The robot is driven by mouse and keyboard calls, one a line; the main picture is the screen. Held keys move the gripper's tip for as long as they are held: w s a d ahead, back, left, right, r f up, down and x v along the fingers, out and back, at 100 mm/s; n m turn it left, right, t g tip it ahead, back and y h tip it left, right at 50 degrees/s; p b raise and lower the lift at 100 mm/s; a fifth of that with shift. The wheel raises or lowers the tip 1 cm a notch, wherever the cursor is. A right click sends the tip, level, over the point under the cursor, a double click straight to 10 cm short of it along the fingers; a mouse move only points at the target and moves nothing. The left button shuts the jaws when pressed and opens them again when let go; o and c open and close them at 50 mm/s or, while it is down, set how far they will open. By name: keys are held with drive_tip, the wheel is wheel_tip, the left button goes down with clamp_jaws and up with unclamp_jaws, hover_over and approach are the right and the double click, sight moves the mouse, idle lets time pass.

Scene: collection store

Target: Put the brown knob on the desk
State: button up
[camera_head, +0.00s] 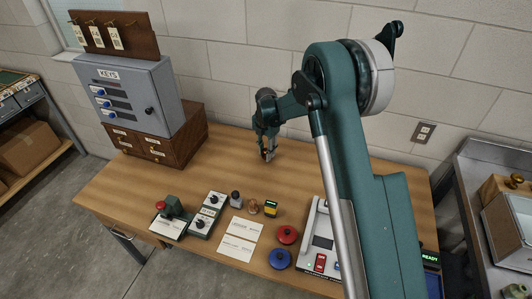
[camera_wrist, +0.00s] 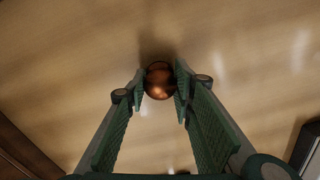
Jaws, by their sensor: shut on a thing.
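My gripper (camera_head: 267,154) is low over the back middle of the wooden desk (camera_head: 330,165), pointing down. In the wrist view its two green fingers (camera_wrist: 160,86) are closed on the sides of a round, shiny, copper-brown knob (camera_wrist: 159,74). Bare desk top (camera_wrist: 235,40) lies under the knob, with a dark shadow beside it. I cannot tell whether the knob touches the desk. In the head view the fingers mostly hide it.
A key cabinet (camera_head: 128,95) on a wooden drawer box (camera_head: 155,145) stands at the left. Switch boxes (camera_head: 205,218), small knobs or stamps (camera_head: 253,207), white cards (camera_head: 238,248), red (camera_head: 287,235) and blue discs (camera_head: 279,259) fill the front. Desk around my gripper is clear.

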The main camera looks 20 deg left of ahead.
sight(266, 150)
drive_tip(key=shift+f, duration=0.15)
drive_tip(key=o, duration=1)
wheel_tip(266, 150, up, 12)
drive_tip(key=p, duration=0.1)
idle(0.3)
idle(0.5)
